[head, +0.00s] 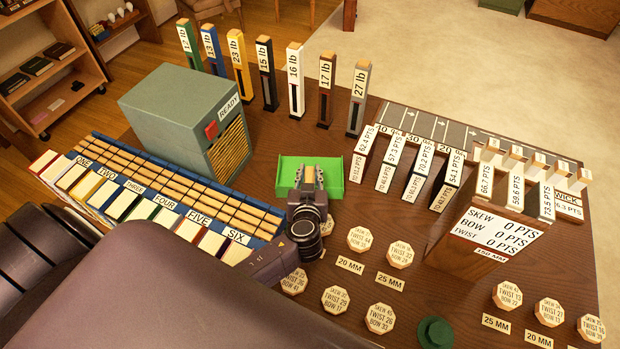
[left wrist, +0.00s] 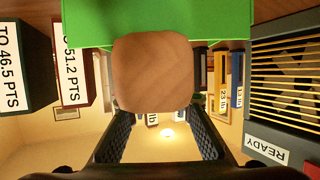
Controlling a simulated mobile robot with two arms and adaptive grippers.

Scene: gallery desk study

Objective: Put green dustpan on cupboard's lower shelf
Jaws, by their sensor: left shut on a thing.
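The green dustpan (head: 284,176) is at the middle of the brown desk, its wide pan facing away from me; whether it touches the desk is unclear. My left gripper (head: 308,180) is above its near side and is shut on its handle. In the left wrist view the tan handle (left wrist: 152,72) sits between the dark fingers (left wrist: 157,118), with the green pan (left wrist: 160,22) beyond it. An open wooden shelf unit (head: 92,72), which looks like the cupboard, stands on the floor at upper left, with a lower shelf board (head: 60,104). My right gripper is out of view.
A grey-green box labelled READY (head: 180,105) stands left of the dustpan. Several upright weight-labelled blocks (head: 295,80) line the far edge. A numbered rack (head: 170,180) lies at left. Octagonal tokens (head: 335,299) and a green knob (head: 435,332) are nearer me.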

